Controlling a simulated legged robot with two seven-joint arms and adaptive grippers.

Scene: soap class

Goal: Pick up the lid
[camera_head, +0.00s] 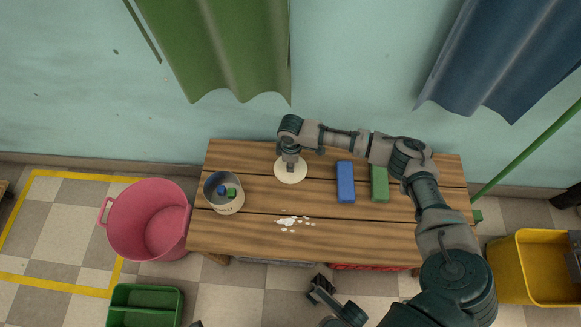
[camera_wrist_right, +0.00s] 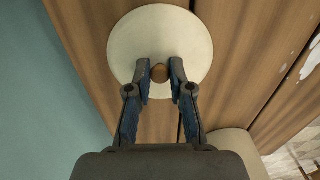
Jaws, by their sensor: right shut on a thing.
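The lid is a round cream disc (camera_head: 284,176) with a small brown knob. It is at the back of the wooden table, right of the open pot. In the right wrist view the lid (camera_wrist_right: 128,40) is over the planks, and the two fingers of my right gripper (camera_wrist_right: 160,72) are closed around its knob. In the head view my right gripper (camera_head: 290,162) points down onto the lid. I cannot tell whether the lid touches the table. What looks like my left gripper (camera_head: 320,286) is low in front of the table, its fingers too small to judge.
The pot (camera_head: 229,207) holds a blue and a green piece. White bits (camera_head: 291,221) lie mid-table. A pink basket (camera_head: 150,222), green crate (camera_head: 146,305) and yellow bin (camera_head: 540,268) stand on the floor.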

